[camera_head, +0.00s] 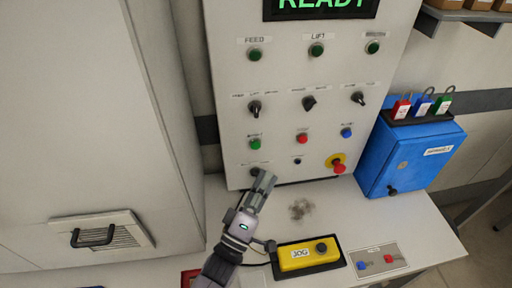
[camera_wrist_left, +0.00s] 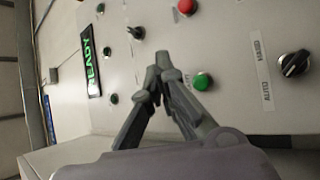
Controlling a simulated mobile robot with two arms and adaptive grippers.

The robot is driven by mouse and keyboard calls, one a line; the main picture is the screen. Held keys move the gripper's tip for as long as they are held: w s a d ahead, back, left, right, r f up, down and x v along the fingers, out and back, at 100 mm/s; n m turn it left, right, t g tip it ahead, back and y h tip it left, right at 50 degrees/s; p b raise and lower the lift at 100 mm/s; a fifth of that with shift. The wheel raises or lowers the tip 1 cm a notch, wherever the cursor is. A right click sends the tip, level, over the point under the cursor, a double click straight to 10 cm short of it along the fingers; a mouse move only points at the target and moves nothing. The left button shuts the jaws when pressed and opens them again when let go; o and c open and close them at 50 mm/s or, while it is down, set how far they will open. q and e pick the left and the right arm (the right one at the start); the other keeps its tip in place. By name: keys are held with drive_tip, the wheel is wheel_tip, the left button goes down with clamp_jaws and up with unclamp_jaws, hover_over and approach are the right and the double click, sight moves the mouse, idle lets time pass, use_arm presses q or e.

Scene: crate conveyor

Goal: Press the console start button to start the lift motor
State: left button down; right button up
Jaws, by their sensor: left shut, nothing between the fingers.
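The console (camera_head: 228,110) is an upright pale panel with a green-lit READY display (camera_head: 322,6). A green button (camera_head: 255,144) sits in its lower left, under a small label too blurred to read surely. It also shows in the wrist view (camera_wrist_left: 202,82), standing out from the panel. My left gripper (camera_head: 265,178) is shut and empty, pointing at the panel just below the green button. In the wrist view its closed fingertips (camera_wrist_left: 163,62) lie just left of the button in the picture. I cannot tell whether they touch the panel. My right gripper is not in view.
A red button (camera_head: 302,138), a blue button (camera_head: 347,132), rotary switches (camera_head: 309,103) and a red emergency stop (camera_head: 339,168) share the panel. A yellow JOG box (camera_head: 297,257) lies on the desk. A blue lock box (camera_head: 415,157) stands at right.

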sight(256, 146)
use_arm(q)
drive_tip(key=w+a+b, duration=0.1)
drive_tip(key=w, duration=0.5)
drive_tip(key=shift+w+b, duration=0.2)
drive_tip(key=shift+b, duration=0.1)
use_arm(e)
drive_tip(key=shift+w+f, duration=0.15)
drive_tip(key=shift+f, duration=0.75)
use_arm(q)
drive_tip(key=shift+a, duration=0.1)
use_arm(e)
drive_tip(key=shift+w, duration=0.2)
use_arm(q)
drive_tip(key=shift+w, duration=0.1)
drive_tip(key=shift+w+a, duration=0.1)
drive_tip(key=shift+w, duration=0.2)
